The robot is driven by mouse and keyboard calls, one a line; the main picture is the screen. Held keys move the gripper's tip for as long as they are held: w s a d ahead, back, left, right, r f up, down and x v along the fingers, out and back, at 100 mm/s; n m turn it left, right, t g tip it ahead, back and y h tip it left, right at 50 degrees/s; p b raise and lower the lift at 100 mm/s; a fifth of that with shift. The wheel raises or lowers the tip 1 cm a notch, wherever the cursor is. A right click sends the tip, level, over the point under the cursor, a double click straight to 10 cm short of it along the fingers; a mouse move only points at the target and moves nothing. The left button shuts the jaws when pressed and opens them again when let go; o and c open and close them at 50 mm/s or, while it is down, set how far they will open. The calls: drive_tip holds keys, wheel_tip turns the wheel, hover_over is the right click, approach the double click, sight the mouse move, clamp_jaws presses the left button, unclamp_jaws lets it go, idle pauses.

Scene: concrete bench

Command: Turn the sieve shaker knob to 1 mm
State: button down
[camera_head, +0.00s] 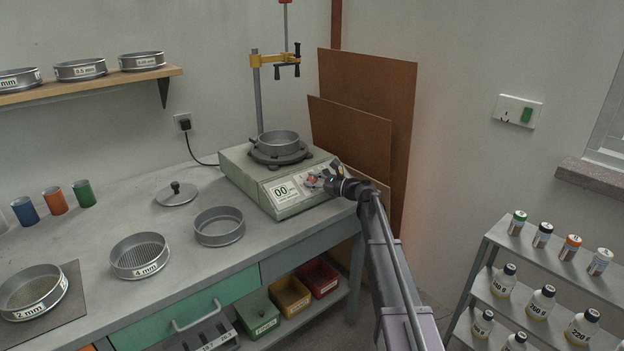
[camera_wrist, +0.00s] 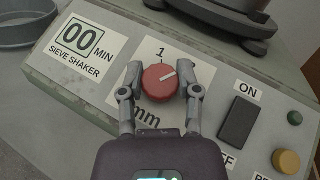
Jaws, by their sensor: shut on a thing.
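The sieve shaker (camera_head: 262,168) stands at the right end of the bench with a sieve pan (camera_head: 274,143) on top. Its red knob (camera_wrist: 158,84) is on the sloped front panel, and it also shows in the head view (camera_head: 311,181). My gripper (camera_wrist: 163,82) is shut on the knob, one finger on each side. The knob's white pointer line points to the right and slightly up. A "1" is printed above the knob and "mm" below it. Other marks around the dial may be hidden by my fingers.
Right of the knob are a black rocker switch (camera_wrist: 238,121), a green light (camera_wrist: 294,117) and a yellow button (camera_wrist: 286,161). A "00 MIN" display (camera_wrist: 84,39) is to the left. Loose sieves (camera_head: 219,226) and a lid (camera_head: 177,194) lie on the bench.

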drive_tip(key=n+g, duration=0.1)
drive_tip(key=n+g+p, duration=0.1)
drive_tip(key=n+g, duration=0.2)
drive_tip(key=shift+w+r+n+g+y+p, duration=0.25)
drive_tip(key=shift+w+n+g+y+p, duration=0.05)
drive_tip(key=shift+n+y+p, duration=0.1)
drive_tip(key=n+g+h+p, duration=0.1)
drive_tip(key=n+g+p, duration=0.1)
drive_tip(key=n+g, duration=0.2)
drive_tip(key=n+g+h+p, duration=0.1)
drive_tip(key=n+g+p, duration=0.1)
drive_tip(key=n+g, duration=0.1)
drive_tip(key=shift+s+n+h, duration=0.1)
drive_tip(key=shift+n+h, duration=0.3)
drive_tip(key=shift+s+f+n+g+h+p, duration=0.15)
drive_tip(key=shift+f+n+g+h+p, duration=0.05)
drive_tip(key=shift+n+g+h+p, duration=0.55)
drive_tip(key=shift+c, duration=1.5)
unclamp_jaws()
drive_tip(key=shift+f, duration=0.1)
drive_tip(key=shift+s, duration=0.1)
